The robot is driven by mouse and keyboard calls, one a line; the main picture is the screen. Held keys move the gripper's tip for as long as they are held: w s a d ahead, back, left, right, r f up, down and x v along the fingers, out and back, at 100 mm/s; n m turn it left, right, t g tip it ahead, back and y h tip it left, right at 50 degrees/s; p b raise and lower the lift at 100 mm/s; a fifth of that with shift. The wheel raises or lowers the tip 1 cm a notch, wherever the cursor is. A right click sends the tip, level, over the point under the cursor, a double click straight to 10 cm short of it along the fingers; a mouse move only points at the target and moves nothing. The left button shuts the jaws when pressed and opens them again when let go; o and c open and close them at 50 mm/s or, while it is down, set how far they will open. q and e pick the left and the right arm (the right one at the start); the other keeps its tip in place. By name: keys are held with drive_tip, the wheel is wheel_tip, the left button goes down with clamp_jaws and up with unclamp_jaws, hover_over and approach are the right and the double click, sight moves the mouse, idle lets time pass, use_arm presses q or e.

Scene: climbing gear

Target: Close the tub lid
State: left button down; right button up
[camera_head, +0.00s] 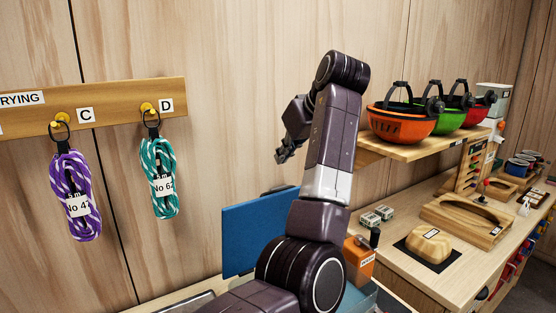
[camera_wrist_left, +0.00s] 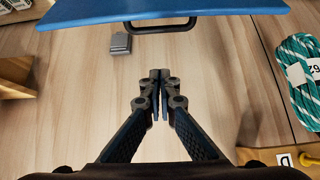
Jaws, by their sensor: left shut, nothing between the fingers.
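The blue lid (camera_head: 250,232) stands raised against the wooden wall in the head view, partly hidden behind my left arm. In the left wrist view the blue lid (camera_wrist_left: 205,9) crosses the top, with a dark handle (camera_wrist_left: 163,28) on its edge. My left gripper (camera_head: 281,157) is above the lid in the head view, in front of the wall. In the wrist view my left gripper (camera_wrist_left: 159,74) is shut and empty, its tips a little short of the handle and apart from it. The tub body is mostly hidden by my arm. My right gripper is not in view.
A purple rope (camera_head: 74,195) and a teal rope (camera_head: 160,178) hang from pegs on the left. A shelf (camera_head: 384,151) with several helmets is at right. Below it a bench (camera_head: 385,257) holds an orange box (camera_head: 358,262) and wooden blocks.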

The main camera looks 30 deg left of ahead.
use_arm(q)
drive_tip(key=f+p, duration=0.1)
drive_tip(key=f, duration=0.1)
drive_tip(key=a+f+p, duration=0.1)
drive_tip(key=f+p, duration=0.1)
drive_tip(key=f, duration=0.1)
drive_tip(key=w+f+p, duration=0.1)
drive_tip(key=f, duration=0.1)
drive_tip(key=shift+a+f+p, duration=0.2)
drive_tip(key=shift+a+p, duration=0.15)
drive_tip(key=shift+a, duration=0.05)
drive_tip(key=shift+s+f, duration=0.1)
drive_tip(key=shift+a+f, duration=0.1)
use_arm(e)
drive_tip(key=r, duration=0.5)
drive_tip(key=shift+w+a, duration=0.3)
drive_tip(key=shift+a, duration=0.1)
